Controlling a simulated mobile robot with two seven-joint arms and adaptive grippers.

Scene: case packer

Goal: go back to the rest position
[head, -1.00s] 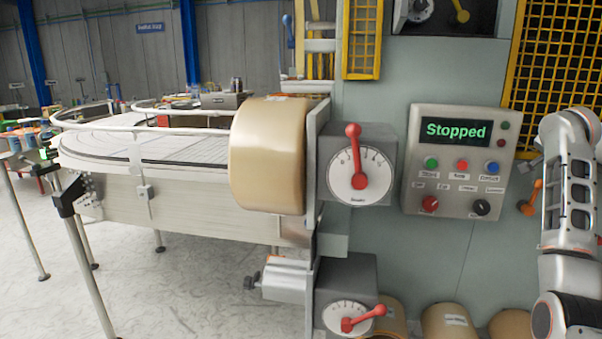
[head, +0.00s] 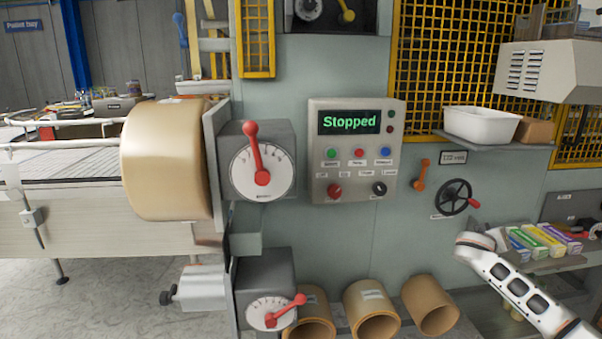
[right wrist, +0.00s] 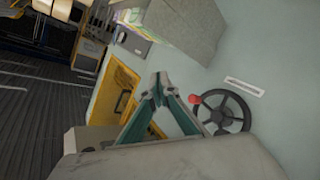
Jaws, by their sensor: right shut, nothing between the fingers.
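My right gripper (right wrist: 158,88) shows in the right wrist view with its fingertips together and nothing between them. A black handwheel with a red knob (right wrist: 222,112) is just right of the fingers in that view; I cannot tell how far apart they are. In the head view my right arm (head: 520,292) comes in at the lower right, and its gripper is out of frame. The handwheel (head: 452,197) is on the grey machine wall above that arm. My left gripper is not in view.
The control panel (head: 352,150) reads "Stopped". Left of it are a red-lever dial (head: 262,165) and a large tan roll (head: 165,160). Several cardboard rolls (head: 371,312) lie below. A white bin (head: 482,124) stands on a shelf, with colourful cartons (head: 540,240) lower right.

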